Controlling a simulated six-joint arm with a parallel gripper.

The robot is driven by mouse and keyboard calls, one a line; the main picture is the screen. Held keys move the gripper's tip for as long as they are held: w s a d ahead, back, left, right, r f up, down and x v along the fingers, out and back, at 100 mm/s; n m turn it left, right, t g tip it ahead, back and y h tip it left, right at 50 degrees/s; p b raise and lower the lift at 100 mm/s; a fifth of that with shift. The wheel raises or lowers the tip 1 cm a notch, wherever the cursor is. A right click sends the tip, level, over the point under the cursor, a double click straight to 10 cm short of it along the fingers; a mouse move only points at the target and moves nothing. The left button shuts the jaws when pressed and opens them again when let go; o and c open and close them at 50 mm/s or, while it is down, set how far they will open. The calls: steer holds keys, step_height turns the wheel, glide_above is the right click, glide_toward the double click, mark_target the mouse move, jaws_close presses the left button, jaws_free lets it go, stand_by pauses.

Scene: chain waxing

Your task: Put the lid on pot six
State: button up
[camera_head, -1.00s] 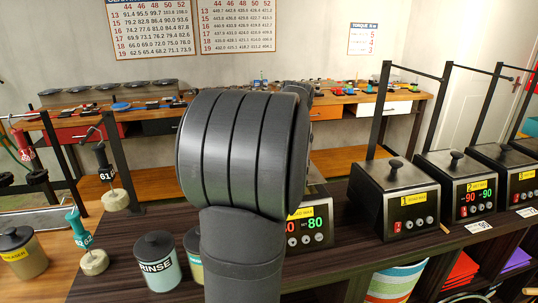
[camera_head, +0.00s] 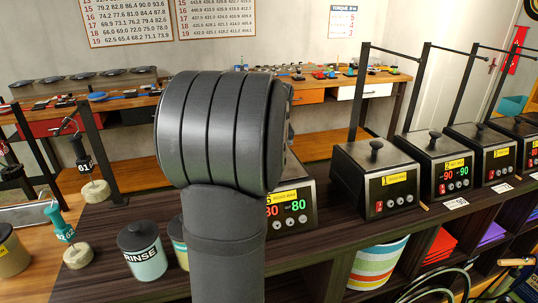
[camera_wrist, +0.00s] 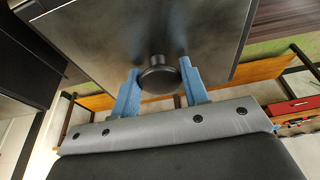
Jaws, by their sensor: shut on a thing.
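My gripper (camera_wrist: 159,68) shows in the wrist view, with two blue fingers on either side of a round black knob (camera_wrist: 157,78). It is shut on this knob of a grey metal lid (camera_wrist: 150,30). The lid's flat face fills the upper part of that view. In the head view my own arm hides the gripper and lid. A wax pot (camera_head: 294,211) with a yellow label, seemingly numbered 6, stands partly behind my arm. Its display shows red and green digits. Its top is mostly hidden, so I cannot tell whether the lid touches it.
Other lidded wax pots (camera_head: 376,178) (camera_head: 444,160) stand to the right with black upright frames. The rinse can (camera_head: 142,252) stands left of my arm, beside corks holding tools (camera_head: 77,255). A striped bin (camera_head: 377,264) is below the counter. A workbench (camera_head: 330,88) runs behind.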

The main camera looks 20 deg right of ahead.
steer(key=o, duration=1.2)
steer(key=shift+c, duration=0.2)
steer(key=shift+r, duration=0.1)
steer(key=v, duration=1.7)
steer(key=x, duration=1.7)
steer(key=shift+r, duration=0.65)
